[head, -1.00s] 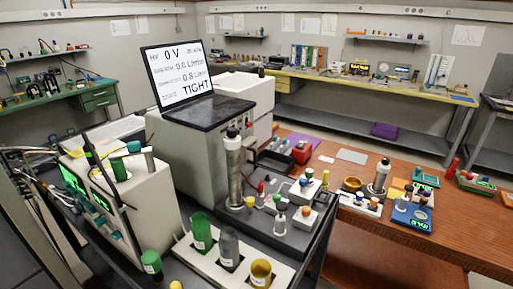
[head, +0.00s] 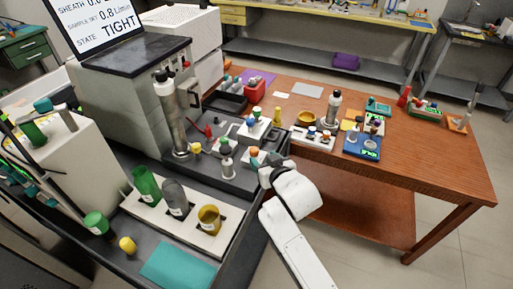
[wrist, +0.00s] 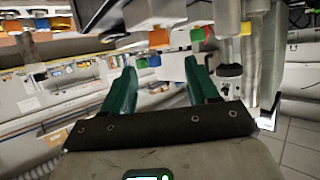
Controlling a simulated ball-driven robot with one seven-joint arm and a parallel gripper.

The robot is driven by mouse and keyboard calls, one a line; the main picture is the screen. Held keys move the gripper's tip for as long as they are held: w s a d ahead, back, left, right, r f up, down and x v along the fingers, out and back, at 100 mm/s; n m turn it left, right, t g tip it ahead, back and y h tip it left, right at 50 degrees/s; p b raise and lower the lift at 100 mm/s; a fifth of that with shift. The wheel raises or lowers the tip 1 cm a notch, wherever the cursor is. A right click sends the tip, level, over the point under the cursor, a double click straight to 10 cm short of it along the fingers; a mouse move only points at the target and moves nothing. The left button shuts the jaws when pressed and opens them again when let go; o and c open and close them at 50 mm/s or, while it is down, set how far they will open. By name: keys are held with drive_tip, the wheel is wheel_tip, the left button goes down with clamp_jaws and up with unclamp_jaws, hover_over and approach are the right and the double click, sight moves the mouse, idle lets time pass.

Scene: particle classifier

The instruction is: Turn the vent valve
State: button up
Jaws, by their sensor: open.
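Small white valve blocks with coloured knobs stand on a dark plate; one carries a blue and green top (head: 252,123), another an orange knob (head: 254,152). I cannot tell for sure which is the vent valve. My gripper (head: 268,168) is at the right front edge of this plate, close to the orange knob; its fingers are hard to make out there. In the wrist view my gripper (wrist: 160,68) has its two green fingers spread with nothing held between them. An orange knob (wrist: 159,38) and a green and red one (wrist: 202,35) show beyond the fingertips, in a tilted view.
A tall steel cylinder (head: 174,115) stands on the plate's left side. A white rack (head: 222,237) with green, grey and yellow cups is in front. A screen (head: 97,22) reads "TIGHT". A wooden table (head: 420,165) with small devices lies to the right.

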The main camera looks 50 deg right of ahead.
sight(255, 150)
drive_tip(key=x, duration=1)
drive_tip(key=shift+c, duration=0.2)
drive_tip(key=shift+p, duration=0.3)
drive_tip(key=c, duration=0.9)
